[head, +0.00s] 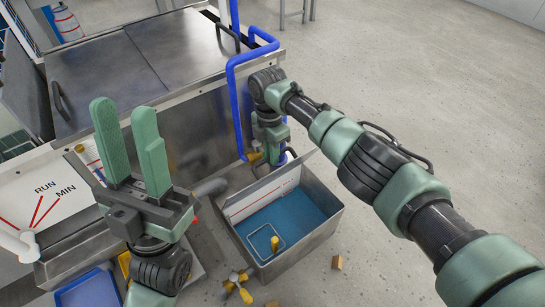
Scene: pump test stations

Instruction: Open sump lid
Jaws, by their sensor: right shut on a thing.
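The sump is an open-topped steel box (318,240) on the floor with blue water (285,222) inside. Its lid (268,184) seems to be the thin grey plate tilted up steeply along the box's far left side, seen nearly edge-on. My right gripper (274,152) is at the upper edge of this plate, shut on what looks like its dark handle; its fingertips are partly hidden by the gripper and arm. My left gripper (127,112) is open and empty, fingers pointing up, in front of the steel tank and left of the sump.
A large steel tank (150,55) with black handles stands behind. A blue pipe (237,105) runs down beside my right gripper. A white RUN/MIN panel (60,190) and blue tray (88,290) are at left. A yellow-handled valve (238,285) lies before the sump.

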